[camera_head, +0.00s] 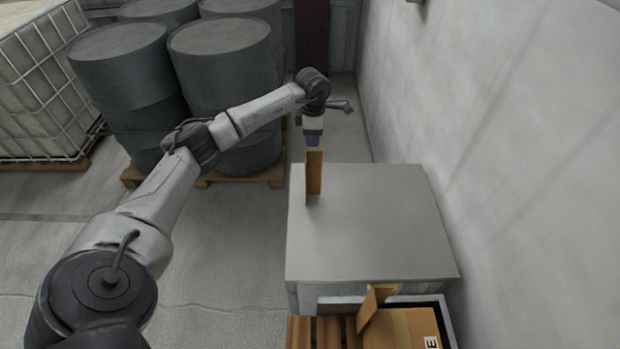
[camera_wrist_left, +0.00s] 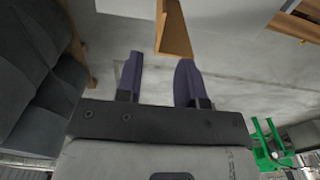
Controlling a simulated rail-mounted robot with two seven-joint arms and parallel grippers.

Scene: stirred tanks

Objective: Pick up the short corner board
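A brown corner board (camera_head: 314,173) with an L-shaped profile stands upright on the grey box-like stand (camera_head: 372,225), near its far left corner. My left gripper (camera_head: 313,142) is at the top end of this board, pointing down. In the left wrist view the board (camera_wrist_left: 174,32) appears just past the fingertips, offset toward the right finger. The left gripper (camera_wrist_left: 160,64) is open there, with nothing between its two dark fingers. A second brown corner piece (camera_head: 374,306) leans at the near side of the stand; its full length is hidden. My right gripper is not in view.
A cardboard box (camera_head: 402,330) and wooden slats (camera_head: 316,333) lie in front of the stand. Grey drums (camera_head: 222,65) on a pallet and a caged tank (camera_head: 42,85) stand at left. A wall (camera_head: 500,130) closes the right side. The stand's top is otherwise clear.

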